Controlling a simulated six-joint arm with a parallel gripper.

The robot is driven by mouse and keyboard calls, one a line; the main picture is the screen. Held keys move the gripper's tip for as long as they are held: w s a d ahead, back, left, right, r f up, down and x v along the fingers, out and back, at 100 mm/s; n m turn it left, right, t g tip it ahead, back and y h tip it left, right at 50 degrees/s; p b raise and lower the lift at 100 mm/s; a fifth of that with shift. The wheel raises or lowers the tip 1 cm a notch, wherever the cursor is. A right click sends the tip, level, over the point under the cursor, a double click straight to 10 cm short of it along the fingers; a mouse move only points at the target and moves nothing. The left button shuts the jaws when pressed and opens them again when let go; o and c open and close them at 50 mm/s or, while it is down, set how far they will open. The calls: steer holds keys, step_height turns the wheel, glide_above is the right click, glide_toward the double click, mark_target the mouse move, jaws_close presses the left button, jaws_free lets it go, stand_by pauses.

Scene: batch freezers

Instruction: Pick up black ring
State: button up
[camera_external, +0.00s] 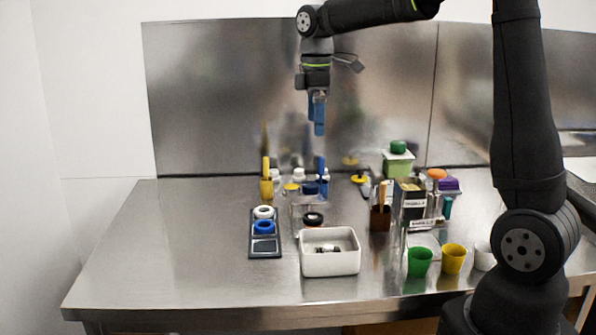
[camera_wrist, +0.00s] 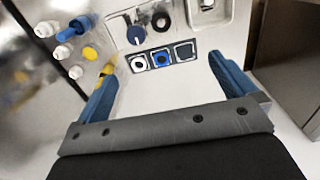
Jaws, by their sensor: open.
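In the wrist view the black ring (camera_wrist: 161,20) is near the top centre, beyond my fingertips. My gripper (camera_external: 318,132) is high above the back of the table, pointing down, open and empty. In the wrist view its two blue fingers (camera_wrist: 161,67) are wide apart. A dark tray (camera_external: 264,256) to the left of the black ring holds a white ring (camera_external: 264,212) and a blue ring (camera_external: 264,227); its front square is empty.
The white bin (camera_external: 330,264) stands in front of the black ring, with small items inside. A dark-blue-topped jar (camera_external: 310,188) and several bottles are behind it. A brown holder (camera_external: 380,218) and green cup (camera_external: 419,262) are to the right. The left table is clear.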

stand_by(0.4)
steer(key=c, duration=0.7)
steer(key=n+t+h, duration=0.2)
steer(key=n+h, duration=0.2)
glide_toward(311, 215)
steer(key=shift+x, duration=4.4)
